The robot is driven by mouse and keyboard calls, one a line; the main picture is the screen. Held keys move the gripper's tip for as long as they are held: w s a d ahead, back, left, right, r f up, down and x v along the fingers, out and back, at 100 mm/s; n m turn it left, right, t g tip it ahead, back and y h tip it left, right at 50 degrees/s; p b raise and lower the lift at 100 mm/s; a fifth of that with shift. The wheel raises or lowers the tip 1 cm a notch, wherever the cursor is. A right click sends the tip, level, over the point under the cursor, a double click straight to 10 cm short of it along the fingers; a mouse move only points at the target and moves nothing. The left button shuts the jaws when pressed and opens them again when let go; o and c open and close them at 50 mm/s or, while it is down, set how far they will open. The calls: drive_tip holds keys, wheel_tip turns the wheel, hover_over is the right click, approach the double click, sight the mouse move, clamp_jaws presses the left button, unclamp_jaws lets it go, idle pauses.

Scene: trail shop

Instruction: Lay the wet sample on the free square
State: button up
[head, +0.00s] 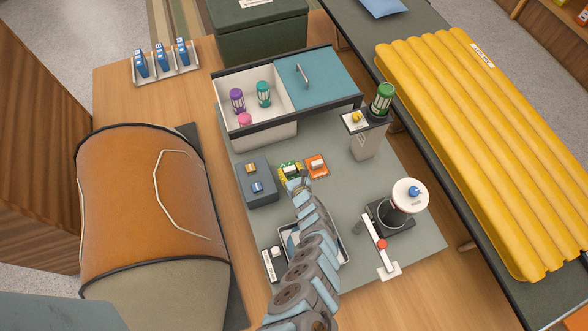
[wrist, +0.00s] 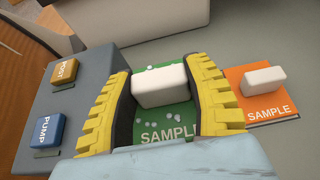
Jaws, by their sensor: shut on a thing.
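Small clear drops show around the block. An orange square (wrist: 284,107) marked SAMPLE is to the right, with another white block (wrist: 263,81) on it. In the head view my gripper (head: 291,172) is over the green square, left of the orange square (head: 322,173), and hides much of the green.
A grey box (wrist: 92,75) with POST and PUMP buttons stands close on the left. A white bin (head: 262,134) with a blue lid (head: 325,78) is behind. A pedestal (head: 365,147) with a green bottle (head: 382,97) stands right. My arm partly covers a tray (head: 343,250) in front.

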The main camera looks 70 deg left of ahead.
sight(293, 168)
drive_tip(key=shift+w+a+f+b, duration=0.3)
drive_tip(key=shift+w+f+b, duration=0.1)
drive_tip(key=shift+f+b, duration=0.3)
drive_tip(key=shift+w+a+f+b, duration=0.25)
drive_tip(key=shift+w+f+b, duration=0.1)
drive_tip(key=shift+f+b, duration=0.3)
drive_tip(key=shift+w+a+f+b, duration=0.35)
drive_tip(key=shift+f+b, duration=0.2)
drive_tip(key=shift+b, duration=0.2)
drive_tip(key=f+b, duration=0.2)
drive_tip(key=shift+w+a+f+b, duration=0.2)
drive_tip(key=shift+w+f+b, duration=0.1)
drive_tip(key=shift+f+b, duration=0.05)
drive_tip(key=shift+f, duration=0.35)
drive_tip(key=shift+d, duration=0.1)
drive_tip(key=shift+f+b, duration=0.15)
drive_tip(key=shift+b, duration=0.25)
drive_tip(key=o, duration=1.1)
drive_tip(key=shift+o, duration=0.2)
